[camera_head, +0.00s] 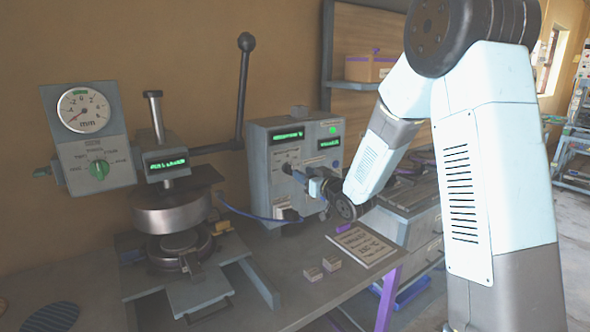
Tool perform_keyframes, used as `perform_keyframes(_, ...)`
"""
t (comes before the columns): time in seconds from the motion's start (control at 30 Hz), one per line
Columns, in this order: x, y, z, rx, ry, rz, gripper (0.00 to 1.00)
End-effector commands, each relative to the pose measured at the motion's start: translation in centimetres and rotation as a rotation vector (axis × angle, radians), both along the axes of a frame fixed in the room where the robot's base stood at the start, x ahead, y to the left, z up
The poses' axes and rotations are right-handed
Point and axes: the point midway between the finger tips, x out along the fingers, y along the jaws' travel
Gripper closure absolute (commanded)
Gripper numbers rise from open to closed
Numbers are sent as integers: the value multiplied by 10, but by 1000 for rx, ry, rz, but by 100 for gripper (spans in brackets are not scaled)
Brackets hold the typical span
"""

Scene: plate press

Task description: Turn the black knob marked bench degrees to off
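A grey control box (262,172) with green-lit displays stands on the bench against the wall. On its front, a small dark knob (287,168) sits on a light dial plate, just left of my gripper's tips. Its lettering and pointer setting are too small to read. My gripper (298,177) reaches in from the right, its fingers pointing at the knob and very close to it. I cannot tell whether the fingers touch or grasp the knob, and the finger gap is too small to judge. My wrist and gripper hide the lower right of the box front.
Left of the box is a press with a round metal plate (172,216), a long lever (241,95) and a panel with a dial gauge and green knob (98,168). Two small blocks (322,268) and a printed card (364,244) lie on the bench. A blue cable runs behind.

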Motion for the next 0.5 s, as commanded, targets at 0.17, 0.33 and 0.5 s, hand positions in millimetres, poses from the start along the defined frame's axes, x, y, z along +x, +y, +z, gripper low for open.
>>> perform_keyframes(0.17,25,18,0,0,0,1,61)
perform_keyframes(0.33,43,28,0,0,0,-1,61)
perform_keyframes(0.5,51,34,0,0,0,-2,61)
